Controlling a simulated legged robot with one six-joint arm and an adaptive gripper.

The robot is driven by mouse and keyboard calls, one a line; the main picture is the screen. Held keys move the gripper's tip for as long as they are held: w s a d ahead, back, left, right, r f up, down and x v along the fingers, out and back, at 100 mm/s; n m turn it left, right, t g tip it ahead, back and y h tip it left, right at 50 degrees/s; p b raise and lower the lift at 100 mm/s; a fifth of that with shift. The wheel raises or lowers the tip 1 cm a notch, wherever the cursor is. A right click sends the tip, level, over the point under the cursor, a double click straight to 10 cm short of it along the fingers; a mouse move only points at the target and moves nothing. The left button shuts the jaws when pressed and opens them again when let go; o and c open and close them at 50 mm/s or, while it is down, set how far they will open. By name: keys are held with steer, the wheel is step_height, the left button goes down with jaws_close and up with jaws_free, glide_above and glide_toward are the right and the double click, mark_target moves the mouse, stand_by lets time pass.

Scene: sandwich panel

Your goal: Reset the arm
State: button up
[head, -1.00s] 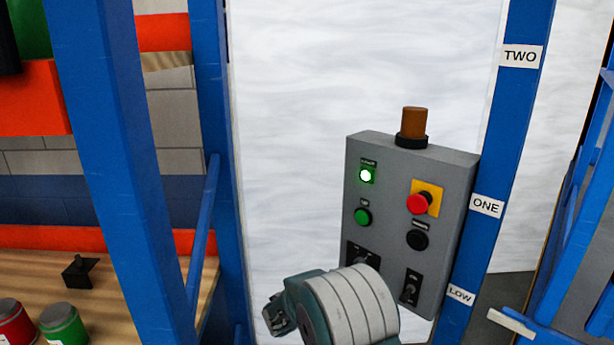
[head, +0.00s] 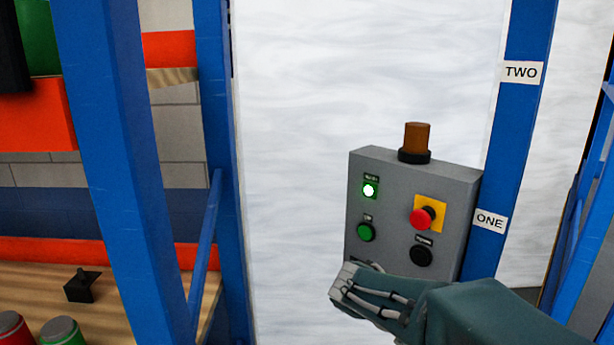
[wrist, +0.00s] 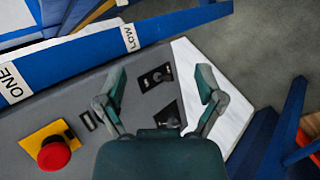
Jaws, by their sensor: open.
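My arm reaches in from the lower right in the head view, in front of the lower part of the grey control panel (head: 395,190). The panel also shows in the wrist view (wrist: 70,110). My gripper (wrist: 160,88) is open and empty in the wrist view, its two fingers apart over the panel's lower switches (wrist: 160,77). In the head view my arm hides those switches. The panel has a lit green lamp (head: 370,190), a green button (head: 366,232), a red button on a yellow plate (head: 423,218), a black button (head: 421,256) and an amber beacon (head: 416,138) on top.
Blue posts (head: 125,170) stand left of the panel, and another blue post (head: 515,120) with labels stands at right. A wooden shelf (head: 130,300) with red and green cans is at lower left. A pale wall (head: 300,120) lies behind.

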steer(key=s+a+r+m+t+y, duration=0.1)
steer(key=s+y, duration=0.3)
steer(key=s, duration=0.5)
steer(key=s+a+r+m+t+y, duration=0.2)
steer(key=s+a+m+y, duration=0.2)
steer(key=s, duration=0.5)
steer(key=shift+a+y, duration=0.15)
steer(key=shift+y, duration=0.25)
stand_by(1.0)
